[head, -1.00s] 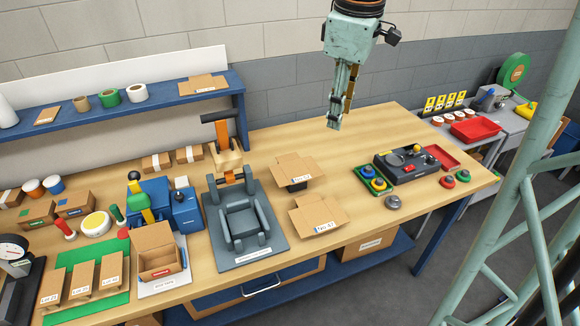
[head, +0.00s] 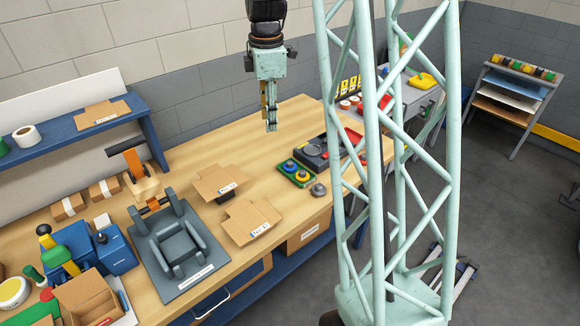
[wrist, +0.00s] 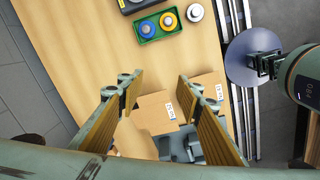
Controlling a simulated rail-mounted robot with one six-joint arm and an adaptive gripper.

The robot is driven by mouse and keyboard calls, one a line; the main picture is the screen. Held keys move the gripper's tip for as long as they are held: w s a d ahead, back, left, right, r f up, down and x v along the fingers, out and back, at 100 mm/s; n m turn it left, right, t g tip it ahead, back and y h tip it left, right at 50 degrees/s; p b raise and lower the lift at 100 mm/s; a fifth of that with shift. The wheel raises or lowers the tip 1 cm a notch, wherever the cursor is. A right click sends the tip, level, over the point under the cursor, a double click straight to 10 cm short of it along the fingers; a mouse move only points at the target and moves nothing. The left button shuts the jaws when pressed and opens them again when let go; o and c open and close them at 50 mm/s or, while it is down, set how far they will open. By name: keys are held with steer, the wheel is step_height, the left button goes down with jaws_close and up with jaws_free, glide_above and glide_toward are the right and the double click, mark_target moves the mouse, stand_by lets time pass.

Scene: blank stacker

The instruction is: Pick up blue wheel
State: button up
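The blue wheel (head: 289,165) sits in a small green tray (head: 309,181) on the wooden table, beside a yellow wheel (head: 299,174). The wrist view shows the blue wheel (wrist: 147,29) at the top middle, with the yellow wheel (wrist: 168,21) to its right, beyond my fingertips. My gripper (head: 271,128) hangs above the table and appears up and to the left of the tray in the head view. In the wrist view my gripper (wrist: 155,85) is open, its two fingers wide apart with nothing between them.
A dark control box (head: 313,152) stands just behind the tray, and a grey round knob (head: 318,190) sits beside it. A pale green lattice column (head: 372,150) hides the table's right end.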

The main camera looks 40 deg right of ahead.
steer(key=w+d+f+n+p, duration=0.1)
steer(key=w+d+f+n, duration=0.1)
steer(key=d+f, duration=0.9)
steer(key=shift+w+d+f+n+g+p, duration=0.3)
steer(key=shift+w+f+n+g+p, duration=0.1)
steer(key=shift+n, duration=0.3)
steer(key=shift+f, duration=0.1)
glide_above(290, 163)
steer(key=shift+d+f, duration=0.15)
steer(key=shift+f, duration=4.05)
steer(key=shift+f, duration=0.15)
steer(key=shift+w+f+p, duration=0.1)
steer(key=shift+f+p, duration=0.2)
steer(key=shift+f, duration=2.15)
